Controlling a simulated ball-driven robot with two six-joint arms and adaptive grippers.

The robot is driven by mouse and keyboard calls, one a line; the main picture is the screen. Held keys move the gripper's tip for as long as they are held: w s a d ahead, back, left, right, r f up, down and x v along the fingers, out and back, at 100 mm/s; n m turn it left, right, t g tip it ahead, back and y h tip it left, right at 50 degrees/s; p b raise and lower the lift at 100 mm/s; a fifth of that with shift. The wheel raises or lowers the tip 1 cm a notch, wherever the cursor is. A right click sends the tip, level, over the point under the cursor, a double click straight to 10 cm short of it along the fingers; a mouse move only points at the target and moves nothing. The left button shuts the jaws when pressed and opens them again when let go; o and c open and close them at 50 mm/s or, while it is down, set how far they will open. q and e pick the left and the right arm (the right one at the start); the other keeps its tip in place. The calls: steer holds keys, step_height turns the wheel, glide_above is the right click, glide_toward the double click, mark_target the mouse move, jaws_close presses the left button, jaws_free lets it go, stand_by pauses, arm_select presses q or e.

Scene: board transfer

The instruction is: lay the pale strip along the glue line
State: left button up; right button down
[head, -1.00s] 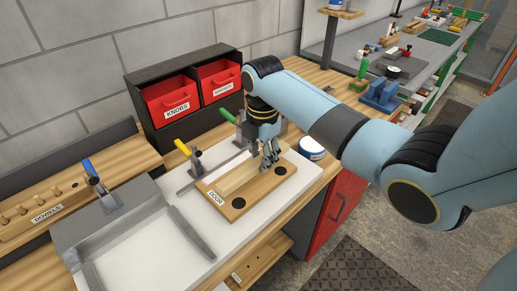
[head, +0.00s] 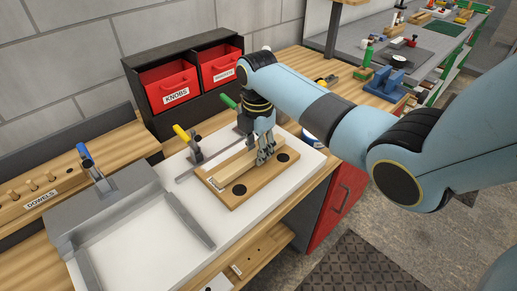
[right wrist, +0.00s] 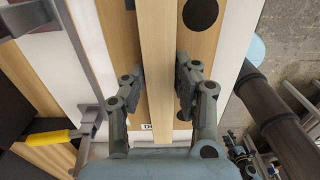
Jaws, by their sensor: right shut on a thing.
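The pale strip (head: 236,170) is a long, light wooden bar above the tan board (head: 258,188), running lengthwise over it. It also shows in the right wrist view (right wrist: 158,60), running down the middle and looking nearer than the board. My right gripper (head: 265,158) is shut on the strip toward its far end, one finger on each side. The right wrist view shows both fingers (right wrist: 160,85) flanking it. The strip partly covers the board's label (head: 216,184). I cannot see a glue line; the strip may hide it. My left gripper is not in view.
Dark round discs (head: 239,190) sit on the board. The board lies on a white panel (head: 222,228). Clamps with yellow (head: 182,132), green (head: 229,101) and blue (head: 83,151) handles stand around it. Red bins (head: 170,90) are behind. A grey-framed tray area (head: 140,235) is at left.

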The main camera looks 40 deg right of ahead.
steer(key=shift+f, duration=0.4)
steer(key=c, duration=0.9)
jaws_free()
